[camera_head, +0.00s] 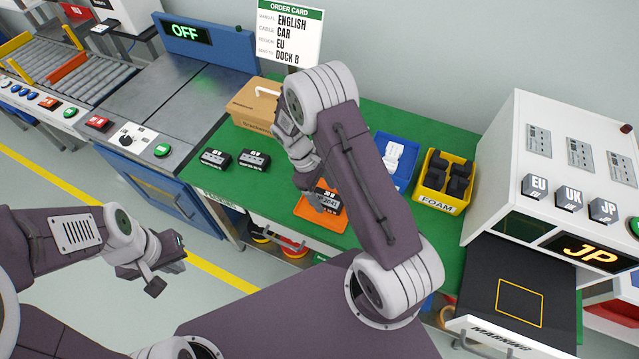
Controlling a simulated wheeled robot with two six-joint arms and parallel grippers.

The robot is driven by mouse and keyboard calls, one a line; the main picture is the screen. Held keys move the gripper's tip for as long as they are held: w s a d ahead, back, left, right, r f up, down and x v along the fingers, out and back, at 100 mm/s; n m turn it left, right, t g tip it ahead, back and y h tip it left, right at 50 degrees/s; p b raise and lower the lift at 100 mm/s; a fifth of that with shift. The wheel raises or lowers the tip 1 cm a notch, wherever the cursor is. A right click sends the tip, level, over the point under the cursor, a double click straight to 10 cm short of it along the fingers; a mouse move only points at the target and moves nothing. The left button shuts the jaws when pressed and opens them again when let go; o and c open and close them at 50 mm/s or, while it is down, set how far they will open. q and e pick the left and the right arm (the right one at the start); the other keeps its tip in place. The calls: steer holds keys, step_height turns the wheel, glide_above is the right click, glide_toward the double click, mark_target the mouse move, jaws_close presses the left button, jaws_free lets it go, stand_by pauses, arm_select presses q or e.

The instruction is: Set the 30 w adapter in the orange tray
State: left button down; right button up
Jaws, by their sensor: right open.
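The orange tray (328,223) is on the green bench top, partly hidden by my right arm. A black adapter (330,200) with a light-lettered label, which seems to read 30 W, is at the tray, apparently lying in it. My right gripper (312,190) is open right by this adapter. The forearm hides part of it, so I cannot tell whether the fingers touch the adapter. Two more black adapters, one at the left (214,159) and one nearer the tray (254,161), lie on the bench. My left gripper (170,264) is open and empty over the floor.
A cardboard box (254,106) stands behind the adapters. A blue tray (406,150) with a white item and a yellow foam bin (432,182) with black pieces are right of my arm. The marking machine (560,150) shows JP. The order card (290,35) stands at the back.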

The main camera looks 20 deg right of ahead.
steer(key=v, duration=1.1)
steer(key=s+a+r+m+t+y, duration=0.1)
steer(key=s+r+m+t+y, duration=0.1)
steer(key=s+m, duration=0.6)
steer(key=s+t+y, duration=0.1)
steer(key=s+t, duration=0.1)
steer(key=s, duration=0.2)
steer(key=shift+s+a+r+m+t, duration=0.2)
steer(key=shift+s+a+m+t, duration=0.1)
steer(key=shift+w, duration=0.1)
